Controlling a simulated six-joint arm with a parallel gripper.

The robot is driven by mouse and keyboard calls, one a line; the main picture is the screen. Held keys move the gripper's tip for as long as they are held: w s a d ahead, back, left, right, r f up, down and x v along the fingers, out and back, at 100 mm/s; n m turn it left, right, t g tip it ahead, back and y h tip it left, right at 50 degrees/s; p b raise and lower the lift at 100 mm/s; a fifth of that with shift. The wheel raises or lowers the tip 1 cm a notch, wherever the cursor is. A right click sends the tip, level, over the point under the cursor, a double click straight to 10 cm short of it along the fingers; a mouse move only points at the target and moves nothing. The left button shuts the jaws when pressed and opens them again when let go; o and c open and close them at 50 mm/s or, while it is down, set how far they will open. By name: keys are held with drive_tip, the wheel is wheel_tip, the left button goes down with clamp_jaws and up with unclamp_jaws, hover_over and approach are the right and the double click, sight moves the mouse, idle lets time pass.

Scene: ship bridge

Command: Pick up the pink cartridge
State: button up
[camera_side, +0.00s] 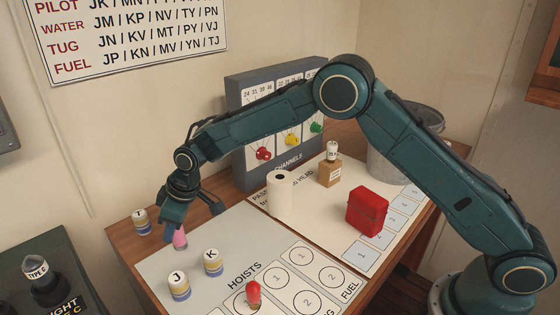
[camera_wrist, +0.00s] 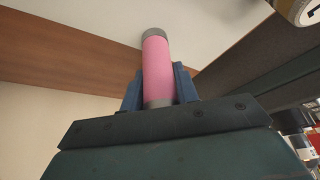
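The pink cartridge (camera_side: 180,238), a slim cylinder with grey ends, is upright below my gripper (camera_side: 178,222) at the left of the hoists sheet. In the wrist view the cartridge (camera_wrist: 157,70) lies between the two blue-green fingers (camera_wrist: 159,85). The fingers sit against both its sides with no clear gap, so my gripper looks shut on it. Its far grey end points away from the gripper, toward the sheet. I cannot tell whether that end touches the sheet or is just above it. My gripper hides its upper part in the side view.
Cylinders marked T (camera_side: 141,221), J (camera_side: 178,286) and K (camera_side: 213,262) stand close around my gripper. The grey channels panel (camera_side: 250,90) rises behind.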

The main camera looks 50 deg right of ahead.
drive_tip(key=shift+r, duration=0.1)
wheel_tip(320, 180, up, 20)
idle(1.0)
idle(0.5)
